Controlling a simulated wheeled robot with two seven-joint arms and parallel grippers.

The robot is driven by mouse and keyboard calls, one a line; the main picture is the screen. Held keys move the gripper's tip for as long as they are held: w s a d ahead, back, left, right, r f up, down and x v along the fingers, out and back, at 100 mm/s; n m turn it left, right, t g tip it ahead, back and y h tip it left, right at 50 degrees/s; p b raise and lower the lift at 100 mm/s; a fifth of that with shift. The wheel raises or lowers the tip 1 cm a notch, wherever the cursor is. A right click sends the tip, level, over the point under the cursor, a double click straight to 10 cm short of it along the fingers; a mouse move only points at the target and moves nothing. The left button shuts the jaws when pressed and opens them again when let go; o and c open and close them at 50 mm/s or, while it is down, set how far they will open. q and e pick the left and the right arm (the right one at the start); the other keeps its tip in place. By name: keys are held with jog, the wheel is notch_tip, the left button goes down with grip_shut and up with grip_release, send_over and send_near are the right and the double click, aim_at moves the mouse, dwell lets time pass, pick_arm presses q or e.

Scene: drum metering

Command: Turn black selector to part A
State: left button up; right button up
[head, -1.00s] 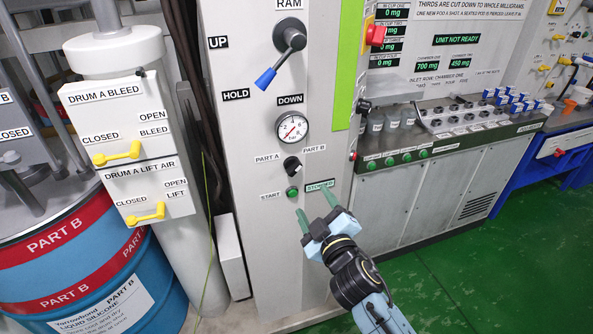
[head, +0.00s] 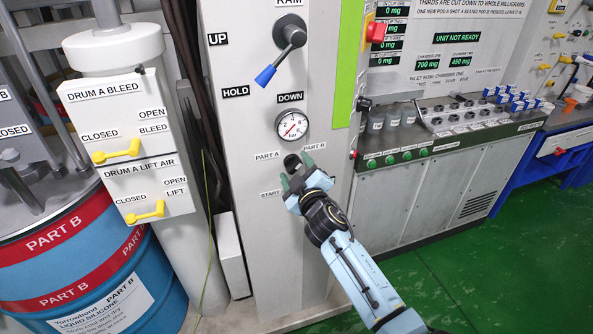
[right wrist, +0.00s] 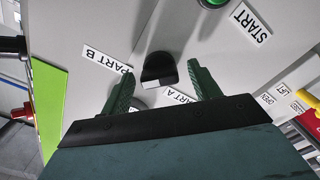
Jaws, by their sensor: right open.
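The black selector (head: 292,162) is on the grey column below the round gauge, between the PART A label (head: 267,156) and the PART B label (head: 314,146). In the right wrist view the selector (right wrist: 160,66) lies between my finger tips, with a gap on each side. A white mark shows on its lower end there; I cannot tell for sure which label it favours. My right gripper (head: 296,171) is open, its green fingers around the selector without visible contact. My left gripper is out of view.
The ram lever with a blue tip (head: 265,76) and the gauge (head: 292,126) are above the selector. The green START button (right wrist: 212,2) is close by in the right wrist view. Two yellow valve handles (head: 118,151) are at the left. A bench with green buttons stands right.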

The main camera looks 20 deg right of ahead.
jog(key=c, duration=1)
jog(key=n, duration=0.4)
jog(key=shift+n, duration=0.4)
jog(key=n, duration=0.4)
jog(key=shift+n, duration=0.3)
jog(key=n, duration=0.4)
jog(key=shift+n+p, duration=0.6)
jog(key=shift+n, duration=1.6)
